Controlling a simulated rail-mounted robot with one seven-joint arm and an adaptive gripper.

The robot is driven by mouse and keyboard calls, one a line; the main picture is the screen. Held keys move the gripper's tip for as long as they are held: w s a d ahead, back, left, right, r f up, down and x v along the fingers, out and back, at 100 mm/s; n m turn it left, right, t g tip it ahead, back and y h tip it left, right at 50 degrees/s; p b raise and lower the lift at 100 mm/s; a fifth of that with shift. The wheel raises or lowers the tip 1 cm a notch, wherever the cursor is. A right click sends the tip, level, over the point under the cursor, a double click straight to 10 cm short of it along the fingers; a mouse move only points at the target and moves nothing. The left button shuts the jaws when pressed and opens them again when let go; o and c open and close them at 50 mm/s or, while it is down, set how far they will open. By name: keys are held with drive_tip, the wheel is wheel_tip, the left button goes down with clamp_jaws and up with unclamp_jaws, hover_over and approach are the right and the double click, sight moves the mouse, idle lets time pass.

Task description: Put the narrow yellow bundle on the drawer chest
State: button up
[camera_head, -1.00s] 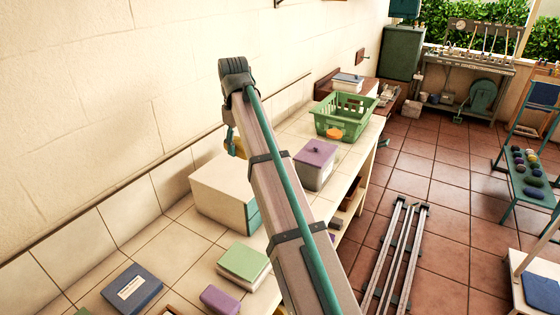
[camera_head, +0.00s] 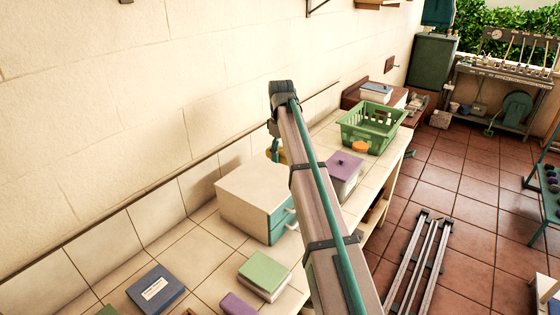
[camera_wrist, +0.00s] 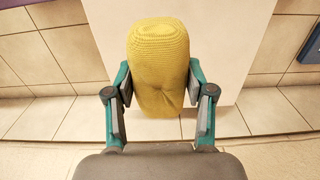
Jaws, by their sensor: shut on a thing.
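A narrow yellow knitted bundle (camera_wrist: 158,60) is held between the two fingers of my gripper (camera_wrist: 160,108) in the wrist view. In the head view a sliver of the yellow bundle (camera_head: 281,156) shows left of my arm, by the far end of the chest; my arm hides most of my gripper there. The drawer chest (camera_head: 255,195) is a cream box with teal drawer fronts on the tiled counter. Its pale top (camera_wrist: 215,35) lies behind and below the bundle in the wrist view. I cannot tell whether the bundle touches it.
A purple lidded box (camera_head: 345,165), a green basket (camera_head: 372,125) and an orange object (camera_head: 360,147) stand beyond the chest. A green-topped block (camera_head: 264,272) and a blue book (camera_head: 156,289) lie nearer on the counter. The wall runs along the left.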

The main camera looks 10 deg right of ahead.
drive_tip(key=p, duration=0.2)
hover_over(280, 172)
wheel_tip(280, 172, down, 4)
drive_tip(key=shift+f, duration=1.85)
drive_tip(key=o, duration=1.2)
drive_tip(key=shift+f, duration=0.1)
wheel_tip(280, 172, up, 12)
drive_tip(key=b, duration=0.3)
